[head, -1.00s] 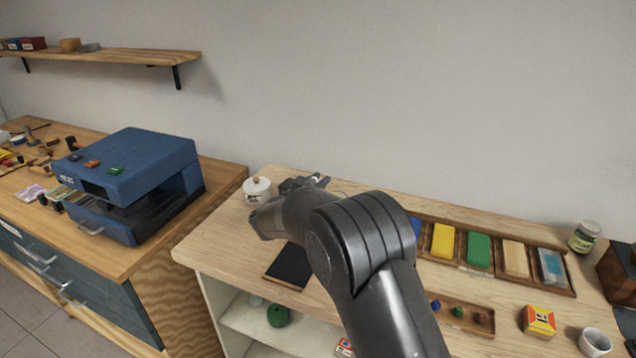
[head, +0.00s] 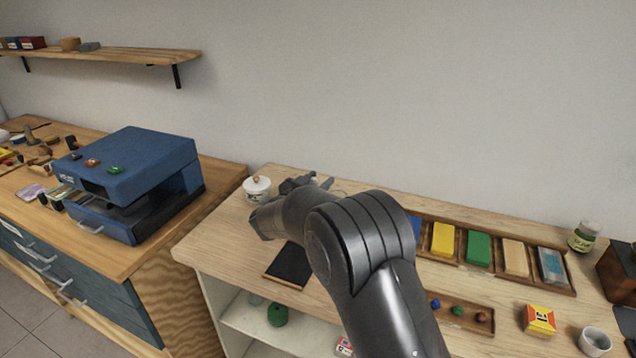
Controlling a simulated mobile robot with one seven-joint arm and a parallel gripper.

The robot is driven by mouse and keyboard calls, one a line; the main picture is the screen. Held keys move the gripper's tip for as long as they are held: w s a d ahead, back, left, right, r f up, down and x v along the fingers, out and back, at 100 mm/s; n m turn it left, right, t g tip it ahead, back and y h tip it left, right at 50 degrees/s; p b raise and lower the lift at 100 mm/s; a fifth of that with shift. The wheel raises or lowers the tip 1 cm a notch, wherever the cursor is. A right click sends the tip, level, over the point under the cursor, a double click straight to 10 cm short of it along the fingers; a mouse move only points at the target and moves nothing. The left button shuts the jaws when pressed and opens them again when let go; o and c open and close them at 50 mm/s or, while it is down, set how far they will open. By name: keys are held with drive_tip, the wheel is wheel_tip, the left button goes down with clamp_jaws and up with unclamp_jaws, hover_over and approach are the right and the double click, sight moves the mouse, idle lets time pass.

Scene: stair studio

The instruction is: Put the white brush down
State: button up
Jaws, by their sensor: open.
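My gripper (head: 312,181) is over the back left part of the light wooden table (head: 222,238), just right of a white lidded jar (head: 257,189). My own arm covers most of the gripper and the table area behind and below it. I cannot make out a white brush; if it is near the gripper, the arm hides it. Nothing is clearly seen between the fingers.
A black pad (head: 289,266) lies in front of the arm. A wooden tray (head: 487,268) of coloured blocks is at the right, with a smaller tray (head: 462,314), a yellow-red box (head: 538,319) and a white cup (head: 594,341). A blue machine (head: 135,175) stands left.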

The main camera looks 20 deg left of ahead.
drive_tip(key=s+a, duration=0.2)
drive_tip(key=s, duration=0.9)
drive_tip(key=shift+s+a, duration=0.15)
drive_tip(key=shift+s, duration=0.25)
drive_tip(key=shift+w, duration=0.1)
drive_tip(key=w+d+r+n+g+y, duration=0.2)
drive_tip(key=d+r+y, duration=0.2)
drive_tip(key=d+r, duration=0.5)
drive_tip(key=w+d+r+n+g+y, duration=0.1)
drive_tip(key=d+r+n+y, duration=0.1)
drive_tip(key=d+r+y, duration=0.6)
drive_tip(key=s+d+f+g+h, duration=0.3)
drive_tip(key=s+d, duration=0.6)
drive_tip(key=d, duration=0.1)
drive_tip(key=s+d+f+m+g+h, duration=0.1)
drive_tip(key=s+d+f+g+h, duration=0.1)
drive_tip(key=s+d, duration=0.8)
drive_tip(key=s+d+f+g+h, duration=0.3)
drive_tip(key=s+d+f+g, duration=0.1)
drive_tip(key=s+d, duration=0.6)
drive_tip(key=shift+d+f+m+h, duration=0.35)
drive_tip(key=shift+d+f, duration=0.35)
drive_tip(key=shift+d, duration=0.25)
